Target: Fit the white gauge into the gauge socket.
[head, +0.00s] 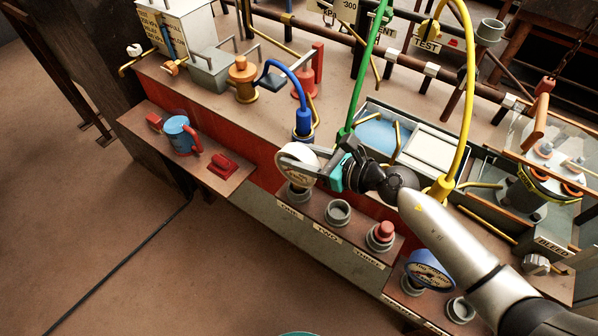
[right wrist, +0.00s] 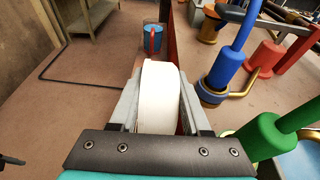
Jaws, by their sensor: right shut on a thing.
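The white gauge (head: 297,156) is a round disc with a pale face. My right gripper (head: 318,166) is shut on it and holds it over the leftmost grey socket (head: 298,193) on the low front ledge. The gauge's lower edge overlaps that socket in the head view, so I cannot tell whether they touch. In the right wrist view the gauge (right wrist: 159,95) stands edge-on between the two fingers. An empty grey socket (head: 338,212) is just right of it. Which socket is the gauge socket is not clear to me. My left gripper is not seen.
A red plug (head: 386,230) and a blue gauge (head: 430,268) occupy sockets further right; another grey socket (head: 460,309) is beyond. A blue mug (head: 180,135) and red block (head: 222,164) sit on the left shelf. Green (head: 363,75) and yellow (head: 470,85) hoses rise close to my right arm.

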